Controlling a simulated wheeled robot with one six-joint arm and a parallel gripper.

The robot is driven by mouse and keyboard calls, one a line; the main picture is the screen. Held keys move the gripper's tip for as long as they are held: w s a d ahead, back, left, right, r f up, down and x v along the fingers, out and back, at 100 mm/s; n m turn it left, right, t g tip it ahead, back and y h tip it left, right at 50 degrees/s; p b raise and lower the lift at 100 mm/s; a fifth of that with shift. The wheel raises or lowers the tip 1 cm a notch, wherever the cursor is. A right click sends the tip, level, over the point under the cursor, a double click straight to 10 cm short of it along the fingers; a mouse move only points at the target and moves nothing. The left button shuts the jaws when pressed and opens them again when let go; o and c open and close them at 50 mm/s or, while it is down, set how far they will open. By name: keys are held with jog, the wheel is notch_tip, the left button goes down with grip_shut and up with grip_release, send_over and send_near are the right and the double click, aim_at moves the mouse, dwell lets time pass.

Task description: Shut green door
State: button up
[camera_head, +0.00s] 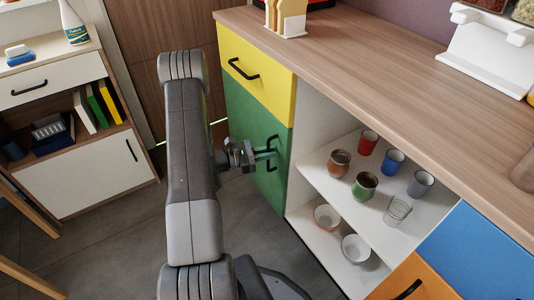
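The green door (250,108) is below a yellow drawer (262,68) at the left end of the counter unit. It looks about flush with the drawer front; I cannot tell whether it stands slightly ajar. Its black handle (270,166) is upright, near the door's right side. My gripper (267,152) is in front of the door, with its fingertips at the middle of the handle and covering part of it. The fingers are small here, so I cannot tell whether they grip the handle. My arm hides part of the door's left edge.
Right of the door is an open compartment with cups on a shelf (330,188) and bowls (355,248) below. An orange front (415,272) and a blue front (480,250) are further right. A white cabinet (80,180) stands left. Grey floor (115,250) lies between.

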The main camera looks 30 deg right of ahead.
jog(key=p+v, duration=0.2)
jog(key=v, duration=1.1)
jog(key=shift+a, duration=0.4)
jog(key=shift+w+f, duration=0.1)
jog(key=b+x, duration=0.2)
jog(key=x, duration=1.1)
jog(key=shift+d, duration=0.25)
jog(key=shift+a, duration=0.1)
